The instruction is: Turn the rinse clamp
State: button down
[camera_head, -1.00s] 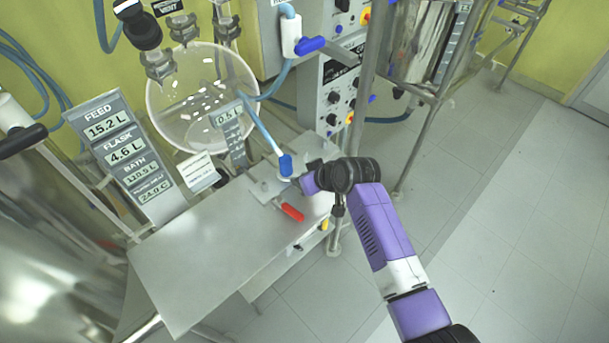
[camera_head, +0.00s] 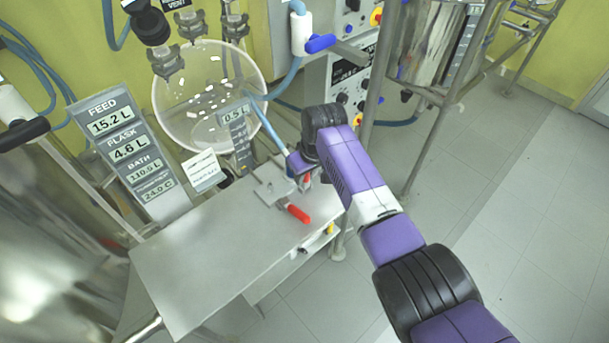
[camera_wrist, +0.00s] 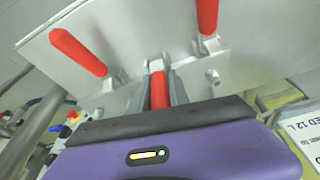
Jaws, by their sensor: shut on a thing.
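My gripper (camera_head: 298,168) is low over the right end of the metal bench in the head view. In the wrist view, my gripper (camera_wrist: 160,92) is shut on a red clamp handle (camera_wrist: 158,88), with a grey finger on each side of it. A second red handle (camera_wrist: 77,52) lies tilted at left, on a metal mount. A third red handle (camera_wrist: 207,17) stands near the top. In the head view, one red handle (camera_head: 298,212) points toward the bench front, apart from my gripper. No label shows which one is the rinse clamp. My wrist hides part of the fittings.
The metal bench (camera_head: 205,270) is bare at left and front. A glass flask (camera_head: 205,110) with white pieces stands behind, beside a display sign (camera_head: 120,150). A blue-handled valve (camera_head: 320,43) hangs above. A steel post (camera_head: 378,75) rises close to my arm. Open floor lies right.

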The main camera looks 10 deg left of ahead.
jog(key=shift+w+d, duration=0.1)
jog(key=shift+d, duration=0.05)
jog(key=c, duration=1.3)
grip_release()
jog(key=shift+v, duration=3.85)
